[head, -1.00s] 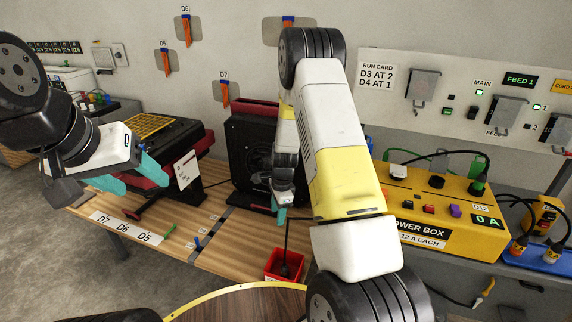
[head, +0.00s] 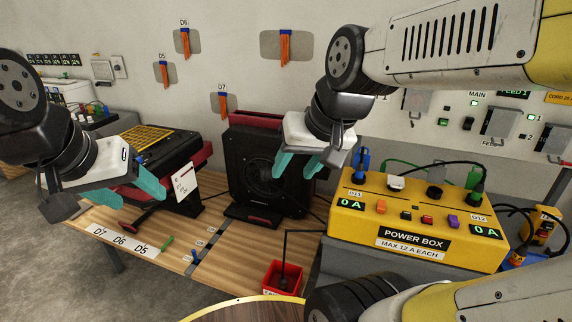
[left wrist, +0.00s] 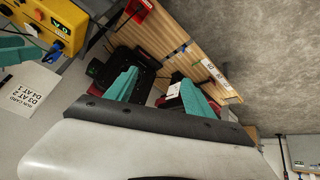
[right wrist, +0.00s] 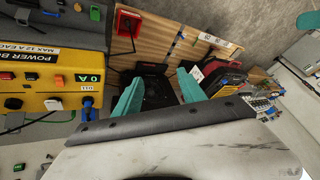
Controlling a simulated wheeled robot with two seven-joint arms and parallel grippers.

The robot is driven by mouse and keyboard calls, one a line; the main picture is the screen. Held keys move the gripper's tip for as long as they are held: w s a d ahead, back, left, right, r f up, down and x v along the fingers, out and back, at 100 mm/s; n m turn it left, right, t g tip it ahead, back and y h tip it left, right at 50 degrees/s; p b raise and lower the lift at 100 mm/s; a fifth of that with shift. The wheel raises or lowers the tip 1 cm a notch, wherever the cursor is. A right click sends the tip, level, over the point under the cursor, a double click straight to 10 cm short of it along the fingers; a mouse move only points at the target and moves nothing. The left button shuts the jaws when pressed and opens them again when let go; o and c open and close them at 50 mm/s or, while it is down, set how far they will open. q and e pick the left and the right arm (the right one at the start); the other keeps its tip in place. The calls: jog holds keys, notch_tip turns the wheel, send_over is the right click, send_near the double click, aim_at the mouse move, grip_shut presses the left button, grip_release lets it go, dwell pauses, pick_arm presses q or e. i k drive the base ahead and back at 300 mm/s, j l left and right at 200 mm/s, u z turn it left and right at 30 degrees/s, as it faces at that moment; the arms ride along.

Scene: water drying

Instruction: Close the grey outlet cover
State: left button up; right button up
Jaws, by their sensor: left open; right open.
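Several grey covers show on the walls: one on the left wall (head: 102,70) beside a pale plate, and others on the white panel at right, one near MAIN (head: 417,100), one near FEED (head: 503,122), one at the right edge (head: 558,141). I cannot tell which one the task means, nor clearly which are open. My left gripper (head: 128,190) is open and empty, in front of the black machine with the yellow grille. My right gripper (head: 298,167) is open and empty, in front of the black fan unit, left of the panel. My right arm partly hides the panel.
The yellow power box (head: 345,205) stands below the panel, with a blue plug (head: 361,163) and black cables. A red bin (head: 270,280) with a dark rod sits on the wooden table (head: 215,270). A black fan unit (head: 242,165) stands behind it.

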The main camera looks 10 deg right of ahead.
aim_at(437, 174)
jog(key=z, duration=1.7)
jog(key=i+u, duration=0.25)
jog(key=i+l+u, duration=0.25)
jog(key=i, duration=0.2)
